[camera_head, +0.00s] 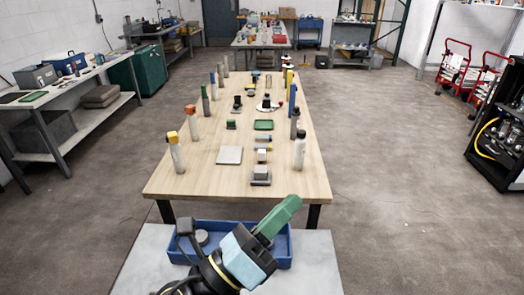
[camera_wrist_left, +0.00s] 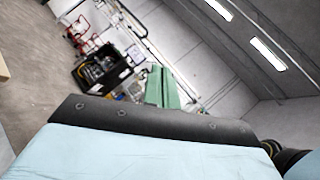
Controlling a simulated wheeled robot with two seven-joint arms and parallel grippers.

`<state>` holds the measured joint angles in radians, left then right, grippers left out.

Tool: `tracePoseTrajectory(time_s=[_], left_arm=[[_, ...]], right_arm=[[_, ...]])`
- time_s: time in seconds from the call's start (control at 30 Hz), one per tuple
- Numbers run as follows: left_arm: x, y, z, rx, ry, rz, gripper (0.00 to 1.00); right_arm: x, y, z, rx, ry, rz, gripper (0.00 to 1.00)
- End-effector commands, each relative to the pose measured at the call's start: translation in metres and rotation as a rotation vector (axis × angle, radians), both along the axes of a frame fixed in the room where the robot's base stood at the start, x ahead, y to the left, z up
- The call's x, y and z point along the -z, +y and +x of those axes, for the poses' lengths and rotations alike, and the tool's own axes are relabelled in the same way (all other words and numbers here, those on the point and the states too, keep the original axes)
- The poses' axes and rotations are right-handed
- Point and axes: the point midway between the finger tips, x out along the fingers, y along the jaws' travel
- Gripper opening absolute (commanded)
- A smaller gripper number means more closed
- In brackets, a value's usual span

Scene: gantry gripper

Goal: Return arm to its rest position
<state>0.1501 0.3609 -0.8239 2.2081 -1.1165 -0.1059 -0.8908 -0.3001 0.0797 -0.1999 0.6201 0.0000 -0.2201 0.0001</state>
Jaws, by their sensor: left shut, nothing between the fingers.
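My left gripper (camera_head: 283,213) has a light blue body and green fingers. In the head view it is raised over the blue tray (camera_head: 212,227) on the grey table (camera_head: 318,268) in front of me, pointing up and to the right. The fingers are together and empty. They also show in the left wrist view (camera_wrist_left: 162,88), against a far wall and a black cart. My left arm hides part of the tray. My right gripper is not in view.
A grey round item (camera_head: 202,237) lies in the tray. Beyond stands a long wooden table (camera_head: 205,180) with bottles and small parts, including a white bottle (camera_head: 299,152). A bench (camera_head: 80,118) is at left, a black cart (camera_head: 500,130) at right. Floor on both sides is clear.

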Motion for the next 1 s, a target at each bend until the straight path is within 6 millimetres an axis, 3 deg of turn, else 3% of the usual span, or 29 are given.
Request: tracePoseTrajectory(time_s=[0.1, 0.2, 0.3, 0.4, 0.6, 0.87, 1.0], left_arm=[[0.022, 0.065, 0.039, -0.184, 0.420, -0.333, 0.00], [0.064, 0.120, 0.053, -0.342, 0.753, -0.609, 0.00], [0.120, 0.169, 0.045, -0.514, 1.067, -0.880, 0.00], [0.173, 0.205, 0.016, -0.687, 1.332, -1.122, 0.00], [0.241, 0.238, -0.055, -0.980, 1.679, -1.453, 0.00], [0.280, 0.253, -0.150, -1.337, 1.960, -1.730, 0.00], [0.326, 0.250, -0.135, -1.337, 1.958, -1.708, 0.00]], right_arm=[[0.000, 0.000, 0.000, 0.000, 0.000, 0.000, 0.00], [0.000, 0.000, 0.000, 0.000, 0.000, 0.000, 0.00], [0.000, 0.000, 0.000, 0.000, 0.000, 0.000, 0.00], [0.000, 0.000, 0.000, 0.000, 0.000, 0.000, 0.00], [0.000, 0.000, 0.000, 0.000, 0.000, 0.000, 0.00], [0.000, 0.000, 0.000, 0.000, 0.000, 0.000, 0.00], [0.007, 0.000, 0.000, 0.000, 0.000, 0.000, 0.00]])
